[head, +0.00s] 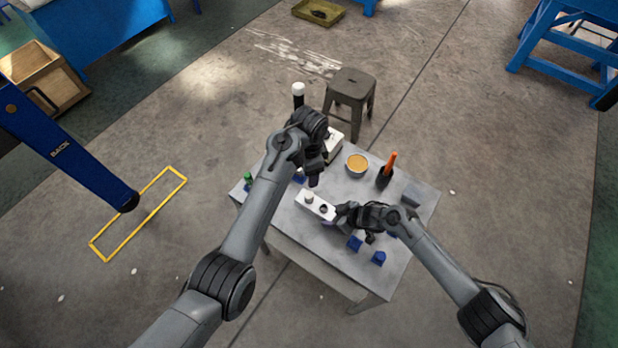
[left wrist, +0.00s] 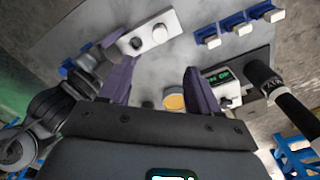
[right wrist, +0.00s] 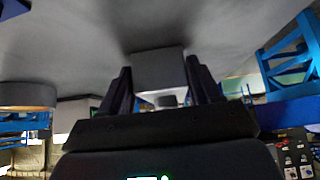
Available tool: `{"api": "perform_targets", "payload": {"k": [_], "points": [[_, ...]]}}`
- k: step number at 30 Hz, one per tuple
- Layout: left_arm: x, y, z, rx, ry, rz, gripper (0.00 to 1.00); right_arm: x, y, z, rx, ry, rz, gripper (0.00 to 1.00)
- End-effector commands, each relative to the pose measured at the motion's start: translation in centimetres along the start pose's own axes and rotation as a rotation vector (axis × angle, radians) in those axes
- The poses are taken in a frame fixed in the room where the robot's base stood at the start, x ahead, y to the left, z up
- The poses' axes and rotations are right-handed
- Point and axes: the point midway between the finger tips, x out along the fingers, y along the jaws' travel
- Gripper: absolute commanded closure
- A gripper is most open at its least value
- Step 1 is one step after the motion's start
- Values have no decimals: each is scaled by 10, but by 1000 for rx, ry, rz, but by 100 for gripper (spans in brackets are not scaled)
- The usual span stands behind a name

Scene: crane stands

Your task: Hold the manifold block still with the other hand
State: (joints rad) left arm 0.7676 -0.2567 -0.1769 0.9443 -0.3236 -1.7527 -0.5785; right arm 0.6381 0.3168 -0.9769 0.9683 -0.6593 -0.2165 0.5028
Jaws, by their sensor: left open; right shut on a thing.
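The white manifold block (head: 311,203) lies on the grey table, with a round fitting and a dark round port on its top. It also shows in the left wrist view (left wrist: 153,32). My right gripper (head: 341,212) is shut on the block's right end; in the right wrist view its fingers (right wrist: 160,85) flank the pale block (right wrist: 158,68). My left gripper (head: 316,181) is above the table behind the block, apart from it. In the left wrist view its purple fingers (left wrist: 160,88) are spread wide with nothing gripped between them.
A bowl with orange contents (head: 357,163) and an orange-handled tool in a dark holder (head: 387,168) stand behind the block. Blue holders (head: 378,257) sit at the front right. A device with a green display (left wrist: 220,78) is partly behind my left arm. A stool (head: 350,88) stands beyond the table.

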Motion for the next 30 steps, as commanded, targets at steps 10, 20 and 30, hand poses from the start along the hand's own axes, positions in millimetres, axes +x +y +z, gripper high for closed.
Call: {"api": "perform_targets", "payload": {"k": [10,20,30], "points": [[-30,0,0,0,0,0,38,0,0,0,0,0,0,78],[-31,0,0,0,0,1,38,0,0,0,0,0,0,29],[-31,0,0,0,0,1,38,0,0,0,0,0,0,7]]}}
